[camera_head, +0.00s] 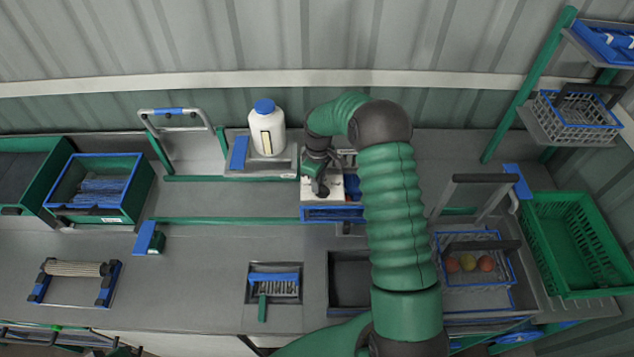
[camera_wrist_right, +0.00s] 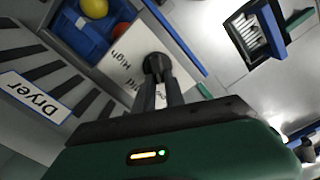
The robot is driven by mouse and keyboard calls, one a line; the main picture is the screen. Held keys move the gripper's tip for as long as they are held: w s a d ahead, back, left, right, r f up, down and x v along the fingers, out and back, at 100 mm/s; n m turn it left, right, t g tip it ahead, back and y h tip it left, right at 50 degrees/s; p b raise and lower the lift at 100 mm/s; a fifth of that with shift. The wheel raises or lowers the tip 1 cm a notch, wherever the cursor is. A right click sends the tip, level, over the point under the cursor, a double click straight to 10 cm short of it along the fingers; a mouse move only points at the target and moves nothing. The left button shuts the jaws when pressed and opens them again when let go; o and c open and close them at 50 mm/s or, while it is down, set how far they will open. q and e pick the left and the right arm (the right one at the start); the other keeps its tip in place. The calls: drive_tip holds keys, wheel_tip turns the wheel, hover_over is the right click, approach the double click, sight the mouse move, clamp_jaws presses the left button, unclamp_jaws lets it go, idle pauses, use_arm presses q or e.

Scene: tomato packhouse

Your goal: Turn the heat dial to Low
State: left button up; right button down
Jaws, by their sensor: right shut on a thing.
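The heat dial (camera_wrist_right: 154,62) is a dark round knob on a white panel (camera_wrist_right: 128,68) in the right wrist view. The panel carries the words "High" and "Mild"; I cannot make out a "Low" label or the dial's pointer. My right gripper (camera_wrist_right: 158,84) is shut on the dial, its two dark fingers at the knob. In the head view the right gripper (camera_head: 319,186) is over the white panel (camera_head: 312,208), and the dial is mostly hidden under it. My left gripper is not in view.
A "Dryer" label (camera_wrist_right: 35,97) and dark slots lie beside the panel. A blue tray (camera_wrist_right: 82,30) with a yellow fruit adjoins it. In the head view, a white bottle (camera_head: 268,128) stands left of the gripper. A brush (camera_head: 274,280) lies nearer on the bench.

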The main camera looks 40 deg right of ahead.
drive_tip(key=shift+s+d, duration=0.1)
drive_tip(key=shift+s, duration=0.15)
drive_tip(key=c, duration=1.7)
unclamp_jaws()
drive_tip(key=shift+o, duration=1.5)
drive_tip(key=shift+d, duration=0.1)
drive_tip(key=shift+r, duration=0.1)
drive_tip(key=shift+w+r, duration=0.1)
drive_tip(key=shift+r, duration=0.2)
wheel_tip(320, 180, up, 16)
drive_tip(key=b, duration=0.3)
drive_tip(key=shift+b, duration=0.3)
drive_tip(key=shift+d, duration=0.1)
